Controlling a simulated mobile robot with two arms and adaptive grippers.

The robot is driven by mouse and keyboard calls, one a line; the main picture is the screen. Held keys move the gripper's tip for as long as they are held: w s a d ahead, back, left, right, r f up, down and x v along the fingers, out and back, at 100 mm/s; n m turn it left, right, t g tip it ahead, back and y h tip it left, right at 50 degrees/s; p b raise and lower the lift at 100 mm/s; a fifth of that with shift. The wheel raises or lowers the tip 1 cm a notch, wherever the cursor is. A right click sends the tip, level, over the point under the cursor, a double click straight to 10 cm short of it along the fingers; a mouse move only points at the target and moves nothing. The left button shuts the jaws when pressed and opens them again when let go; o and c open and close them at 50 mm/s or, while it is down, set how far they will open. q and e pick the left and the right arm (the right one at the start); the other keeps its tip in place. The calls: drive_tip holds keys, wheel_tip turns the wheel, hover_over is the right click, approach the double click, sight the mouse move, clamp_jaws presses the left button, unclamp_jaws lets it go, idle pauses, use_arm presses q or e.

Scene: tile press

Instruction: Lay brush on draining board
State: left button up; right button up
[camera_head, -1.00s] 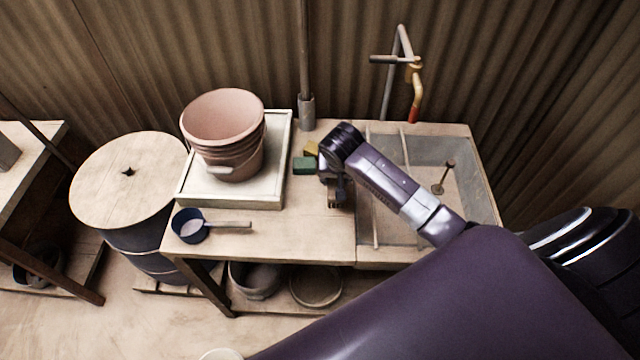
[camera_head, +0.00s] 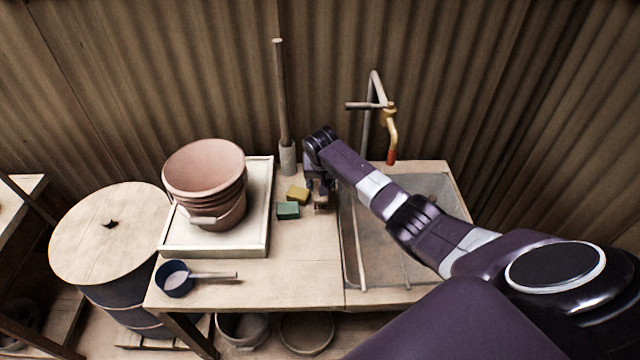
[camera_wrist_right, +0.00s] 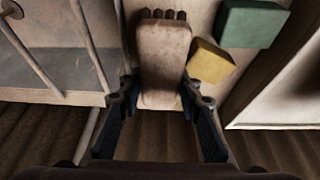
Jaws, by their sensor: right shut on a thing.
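The brush (camera_wrist_right: 163,60), a pale wooden block with dark bristle tufts at one end, lies between the fingers of my right gripper (camera_wrist_right: 158,92) in the right wrist view. My right gripper (camera_head: 319,188) is shut on it over the back right of the wooden board (camera_head: 300,265), beside the sink. In the head view the brush is mostly hidden by the gripper. I cannot tell whether the brush touches the board. My left gripper is not in view.
A green block (camera_head: 288,210) and a yellow block (camera_head: 297,194) lie close left of the gripper. A white tray (camera_head: 262,232) holds stacked buckets (camera_head: 205,180). A blue scoop (camera_head: 174,280) lies at the front left. The sink (camera_head: 375,240) with a tap (camera_head: 388,120) is right. The board's front middle is clear.

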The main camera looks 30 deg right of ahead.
sight(320, 184)
drive_tip(key=shift+w+d+b, duration=0.25)
drive_tip(key=shift+w+d, duration=0.2)
drive_tip(key=shift+w, duration=0.35)
drive_tip(key=shift+w+d+b, duration=0.2)
drive_tip(key=shift+w+d, duration=0.25)
drive_tip(key=shift+w, duration=0.3)
drive_tip(key=shift+w+d+f+b, duration=0.1)
drive_tip(key=shift+f+b, duration=0.2)
drive_tip(key=shift+f, duration=1.4)
drive_tip(key=shift+f, duration=0.2)
drive_tip(key=o, duration=1.2)
drive_tip(key=shift+r, duration=0.1)
